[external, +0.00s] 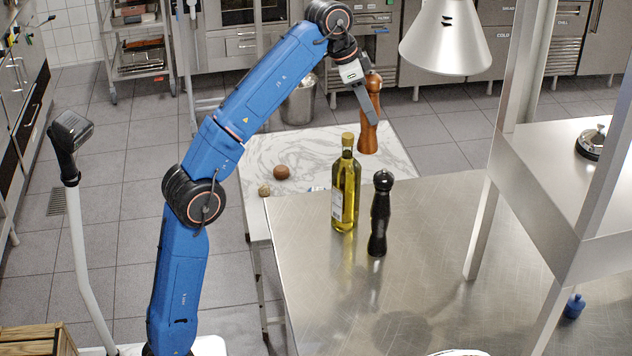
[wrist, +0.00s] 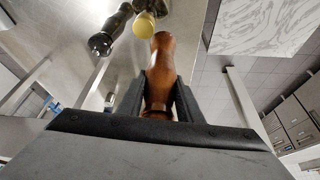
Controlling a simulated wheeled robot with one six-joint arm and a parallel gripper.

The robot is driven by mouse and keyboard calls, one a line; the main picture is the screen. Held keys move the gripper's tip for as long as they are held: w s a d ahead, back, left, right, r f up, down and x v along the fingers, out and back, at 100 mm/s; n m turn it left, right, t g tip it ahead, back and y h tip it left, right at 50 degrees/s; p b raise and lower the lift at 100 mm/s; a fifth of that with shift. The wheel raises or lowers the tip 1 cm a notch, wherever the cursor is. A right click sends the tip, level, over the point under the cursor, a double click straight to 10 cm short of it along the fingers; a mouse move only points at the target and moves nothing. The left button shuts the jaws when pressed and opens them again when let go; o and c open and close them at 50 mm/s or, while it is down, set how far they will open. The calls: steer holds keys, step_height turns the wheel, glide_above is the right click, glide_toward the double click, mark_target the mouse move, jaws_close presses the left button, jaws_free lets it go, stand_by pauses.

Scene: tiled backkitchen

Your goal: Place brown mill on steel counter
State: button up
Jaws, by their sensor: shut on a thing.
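The brown mill (external: 369,125) is upright in my gripper (external: 366,92), in the air beyond the oil bottle. In the wrist view the brown mill (wrist: 160,75) sits between the two dark fingers of my gripper (wrist: 160,95). My gripper is shut on its upper part. The steel counter (external: 420,300) fills the lower right of the external view. In the wrist view the steel counter (wrist: 185,20) shows behind the mill. In the external view the mill appears over the marble table, near the counter's far edge; its exact height is unclear.
An oil bottle (external: 345,190) and a black mill (external: 380,215) stand on the counter near its far left corner. A marble table (external: 400,160) behind holds two small round items. A lamp shade (external: 446,40) hangs at upper right. A steel shelf (external: 550,150) rises on the right.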

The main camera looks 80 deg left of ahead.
steer(key=s+d+r+m+h, duration=0.1)
steer(key=s+d+m, duration=0.15)
steer(key=d, duration=0.55)
steer(key=s+d+r+m, duration=0.15)
steer(key=s+d, duration=0.25)
steer(key=d, duration=0.4)
steer(key=w+d+f+m, duration=0.1)
steer(key=d+f, duration=0.2)
steer(key=f, duration=0.9)
steer(key=w+d+f+m+g+h, duration=0.1)
steer(key=d+f+m, duration=0.1)
steer(key=f, duration=1)
steer(key=shift+w+d+f+h, duration=0.3)
steer(key=shift+d+f, duration=0.1)
steer(key=shift+d, duration=0.5)
steer(key=o, duration=1.2)
steer(key=shift+f, duration=0.15)
steer(key=shift+o, duration=0.2)
